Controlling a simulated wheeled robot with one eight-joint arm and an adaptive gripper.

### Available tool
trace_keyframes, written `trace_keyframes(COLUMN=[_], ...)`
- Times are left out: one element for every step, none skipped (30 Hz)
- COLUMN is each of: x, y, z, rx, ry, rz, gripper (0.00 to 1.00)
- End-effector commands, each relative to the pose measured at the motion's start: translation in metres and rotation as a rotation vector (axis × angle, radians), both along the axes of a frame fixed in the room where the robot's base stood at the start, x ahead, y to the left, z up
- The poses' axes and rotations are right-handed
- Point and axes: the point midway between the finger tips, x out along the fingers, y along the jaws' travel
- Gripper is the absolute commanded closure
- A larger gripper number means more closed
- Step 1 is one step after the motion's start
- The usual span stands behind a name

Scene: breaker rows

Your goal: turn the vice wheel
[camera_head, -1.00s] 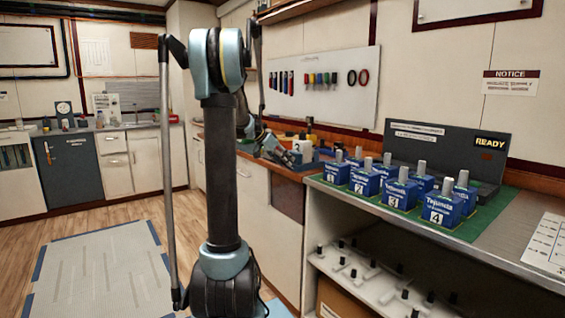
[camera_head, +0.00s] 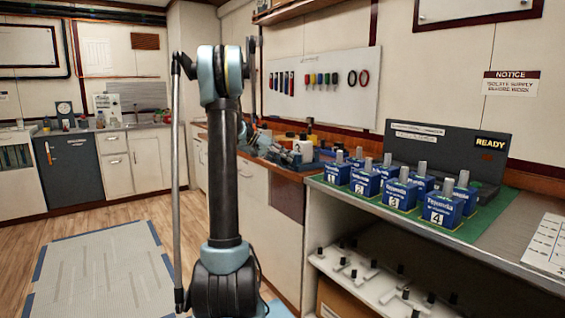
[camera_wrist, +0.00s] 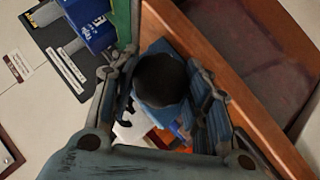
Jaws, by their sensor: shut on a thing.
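The wheel of the vice shows in the wrist view as a dark, rounded knob (camera_wrist: 160,78), with a blue body (camera_wrist: 158,48) behind it. My gripper (camera_wrist: 166,88) has one finger on each side of the knob and is shut on it. The exact contact of the finger pads is partly hidden. In the head view the blue-grey vice (camera_head: 307,155) sits at the near end of the wooden bench. My gripper is small there and partly hidden by my own arm.
Several blue breaker blocks (camera_head: 442,208) stand on a green mat right of the vice, before a dark panel marked READY (camera_head: 490,143). A wooden bench edge (camera_wrist: 225,70) runs close beside my gripper in the wrist view.

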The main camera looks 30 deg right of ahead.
Motion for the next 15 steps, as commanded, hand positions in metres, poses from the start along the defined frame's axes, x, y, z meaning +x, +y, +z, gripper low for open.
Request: trace_keyframes(x=[0.002,0.002,0.0019,0.0018,0.0018,0.0018,0.0018,0.0017,0.0017,0.0017,0.0016,0.0016,0.0016,0.0014,0.0012], y=[-0.0021,-0.0022,-0.0023,-0.0023,-0.0023,-0.0023,-0.0025,-0.0026,-0.0026,-0.0026,-0.0026,-0.0028,-0.0028,-0.0028,-0.0026], z=[-0.0002,-0.0003,-0.0003,-0.0002,-0.0003,-0.0003,-0.0003,-0.0003,-0.0003,-0.0003,-0.0003,-0.0003,-0.0003,-0.0001,-0.0001], rx=[-0.001,-0.002,-0.002,-0.002,-0.002,-0.002,-0.002,-0.002,-0.002,-0.002,-0.002,-0.002,-0.002,-0.003,-0.002], ry=[0.001,0.002,0.003,0.003,0.003,0.003,0.003,0.003,0.003,0.003,0.001,0.001,0.001,0.002,0.002], rz=[0.005,0.004,0.004,0.004,0.004,0.004,0.004,0.004,0.004,0.004,0.004,0.004,0.004,0.003,0.002], gripper=[0.8,0.8,0.8,0.8,0.8,0.8,0.8,0.8,0.8,0.8,0.8,0.5,0.43,0.36,0.36])
